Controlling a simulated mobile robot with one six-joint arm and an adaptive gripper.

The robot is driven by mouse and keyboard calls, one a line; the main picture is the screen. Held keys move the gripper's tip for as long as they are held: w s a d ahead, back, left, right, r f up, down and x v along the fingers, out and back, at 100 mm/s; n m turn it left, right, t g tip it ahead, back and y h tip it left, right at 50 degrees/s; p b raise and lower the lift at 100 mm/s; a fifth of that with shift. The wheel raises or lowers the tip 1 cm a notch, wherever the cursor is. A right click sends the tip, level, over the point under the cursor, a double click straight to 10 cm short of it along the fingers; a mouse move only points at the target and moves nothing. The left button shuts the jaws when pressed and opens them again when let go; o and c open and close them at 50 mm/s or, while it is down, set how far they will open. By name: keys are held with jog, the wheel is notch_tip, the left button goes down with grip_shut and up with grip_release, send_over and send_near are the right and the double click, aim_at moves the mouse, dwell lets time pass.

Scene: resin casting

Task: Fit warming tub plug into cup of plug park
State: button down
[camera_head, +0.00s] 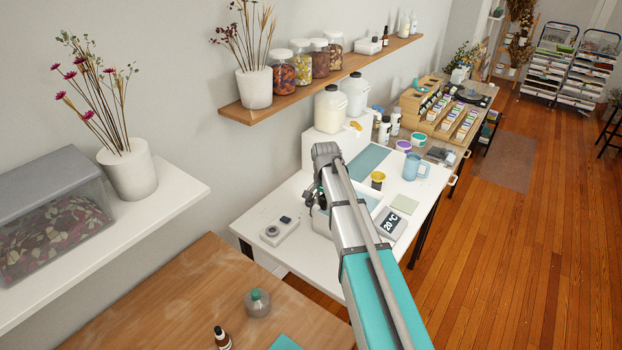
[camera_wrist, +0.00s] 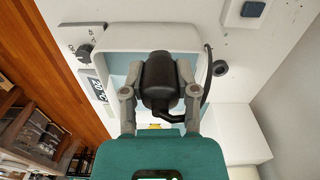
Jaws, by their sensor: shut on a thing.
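My gripper (camera_wrist: 160,82) is shut on a black, rounded body with a thin black cord, which I take to be the warming tub plug (camera_wrist: 159,88). One grey finger presses on each side of it. The cord curves off to the right of the plug and up. Behind the plug is the white warming tub (camera_wrist: 118,38) with a pale blue inside. In the head view, my arm hides much of the tub and plug.
A white block with a round grey part (camera_head: 272,231) and a dark button stands left of the tub. A temperature display (camera_head: 392,224) reads 20 °C.

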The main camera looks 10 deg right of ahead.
notch_tip(320, 180, up, 6)
jog(key=p, duration=0.5)
jog(key=shift+r, duration=0.1)
jog(key=shift+s, duration=0.1)
